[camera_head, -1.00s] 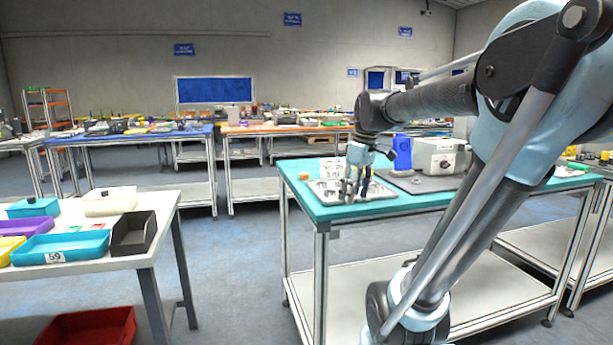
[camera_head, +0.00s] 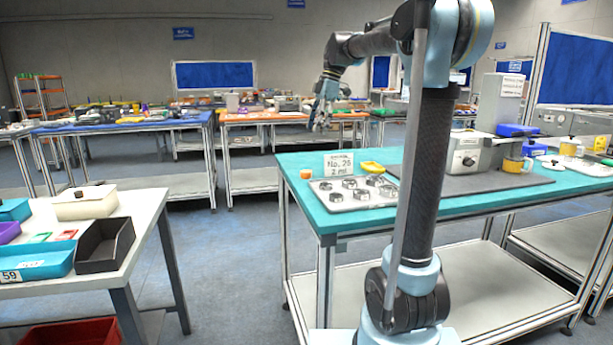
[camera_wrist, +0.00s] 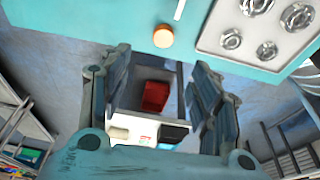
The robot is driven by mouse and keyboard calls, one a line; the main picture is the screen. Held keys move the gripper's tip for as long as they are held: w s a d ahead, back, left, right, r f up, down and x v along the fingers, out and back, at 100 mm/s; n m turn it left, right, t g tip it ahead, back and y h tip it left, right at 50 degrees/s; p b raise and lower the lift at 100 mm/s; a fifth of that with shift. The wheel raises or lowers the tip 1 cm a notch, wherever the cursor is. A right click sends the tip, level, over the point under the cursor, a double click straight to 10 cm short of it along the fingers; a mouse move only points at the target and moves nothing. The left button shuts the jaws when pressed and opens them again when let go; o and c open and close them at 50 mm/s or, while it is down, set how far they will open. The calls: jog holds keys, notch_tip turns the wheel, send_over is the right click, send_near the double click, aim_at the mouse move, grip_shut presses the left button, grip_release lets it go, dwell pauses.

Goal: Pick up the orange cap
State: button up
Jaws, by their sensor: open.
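The orange cap (camera_head: 305,174) stands near the left corner of the teal table (camera_head: 300,204), left of a white tray. In the wrist view the orange cap (camera_wrist: 163,36) is near the top, at the table's edge, with a pale orange top. My gripper (camera_head: 322,120) is raised above and behind the table's left end in the head view. In the wrist view my gripper (camera_wrist: 160,75) has its two fingers spread apart with nothing between them. The cap lies beyond the fingertips, apart from them.
The white tray (camera_head: 328,203) holds several metal rings. A "No. 25" sign (camera_head: 340,164) stands behind it, beside a yellow object (camera_head: 372,167). A grey machine (camera_head: 470,148) is at the right. The left white table (camera_head: 148,215) carries bins. Open floor lies between the tables.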

send_over(306, 171)
jog(key=w+d, duration=0.1)
jog(key=d, duration=0.1)
jog(key=f, duration=0.9)
jog(key=shift+w+f, duration=0.2)
jog(key=shift+f, duration=0.05)
jog(key=shift+s+x, duration=0.1)
jog(key=shift+x, duration=1.4)
jog(key=shift+s+x, duration=0.15)
jog(key=shift+x, duration=1.4)
jog(key=shift+c, duration=0.2)
jog(key=c, duration=0.9)
